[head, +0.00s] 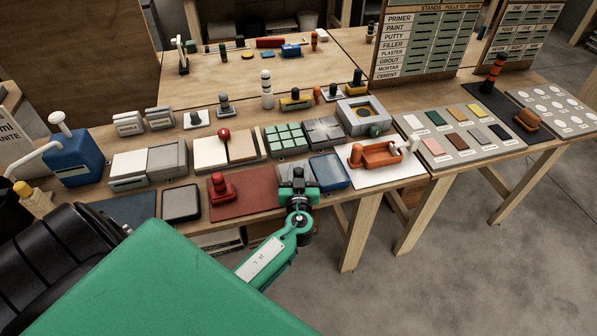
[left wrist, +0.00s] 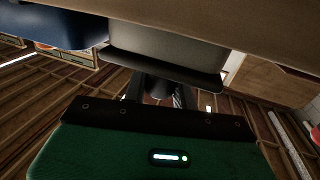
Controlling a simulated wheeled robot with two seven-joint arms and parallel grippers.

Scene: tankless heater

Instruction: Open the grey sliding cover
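A grey slab (head: 168,159), which looks like the sliding cover, lies beside a whitish block (head: 129,168) on the left of the workbench. My left gripper (head: 298,178) is at the bench's front edge, between the red mat and the blue tray, well to the right of the slab. In the left wrist view, a grey box with a dark rim (left wrist: 165,48) is close to the fingers (left wrist: 157,92); I cannot tell which bench object it is. The fingers look apart, with no held thing visible between them; their tips are partly hidden. My right gripper is not in view.
A red mat (head: 252,198) with a red knob (head: 221,187) lies left of my gripper, a blue tray (head: 330,170) to its right. A dark-rimmed tray (head: 182,203) and a blue tank (head: 75,156) stand further left. The bench is crowded, with little free room.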

